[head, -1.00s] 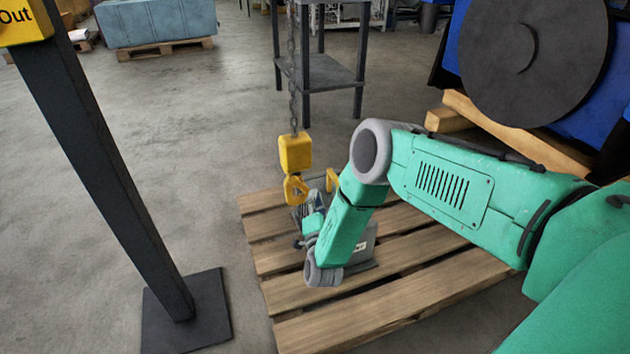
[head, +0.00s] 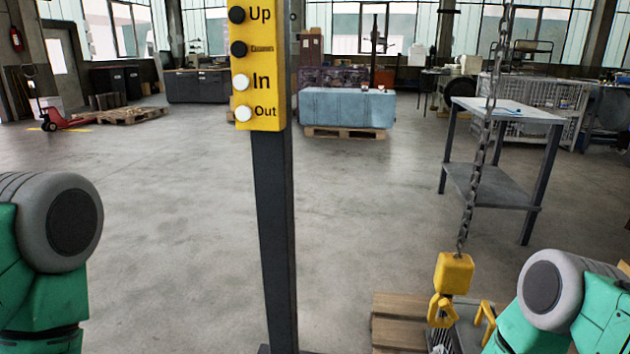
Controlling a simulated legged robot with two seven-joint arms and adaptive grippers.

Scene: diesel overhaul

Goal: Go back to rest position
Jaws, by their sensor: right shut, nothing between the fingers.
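My right arm (head: 555,300) comes in at the lower right. Only a small part of my right gripper (head: 441,347) shows at the bottom edge, just below the yellow crane hook (head: 441,310). Its fingers are shut and empty; most of it is cut off or hidden. A bent part of my left arm (head: 50,250) shows at the lower left, but my left gripper is out of the picture.
The hook hangs on a chain (head: 479,165) over a wooden pallet (head: 398,305). A yellow bracket (head: 485,322) stands beside it. A yellow button box (head: 259,65) on a dark post (head: 273,230) stands in front. A table (head: 500,110) is behind. Floor between is clear.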

